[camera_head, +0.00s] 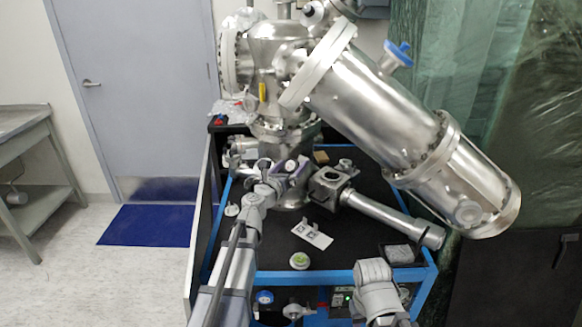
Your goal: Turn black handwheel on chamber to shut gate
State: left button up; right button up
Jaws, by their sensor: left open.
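The steel vacuum chamber (277,52) stands upright at the back of the cart, with a large tilted steel cylinder (375,105) joined to its right side. My left arm reaches up from the bottom to the chamber's lower part. My left gripper (292,174) is open in front of the column below the chamber; whether it touches anything is unclear. I cannot make out the black handwheel; it may be hidden behind my left gripper or too small to tell. Only a part of my right arm shows at the bottom, and its gripper is not visible.
The black cart top (345,250) has a blue frame. It carries a white plate (312,235), a round fitting with a green centre (299,261) and a horizontal steel tube (392,216). A blue-handled valve (398,53) sticks out above the cylinder. A metal table (30,125) stands left.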

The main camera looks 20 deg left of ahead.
pick_arm(q)
jog(key=c, duration=1.4)
jog(key=shift+o, duration=0.2)
jog(key=shift+m+h, duration=0.3)
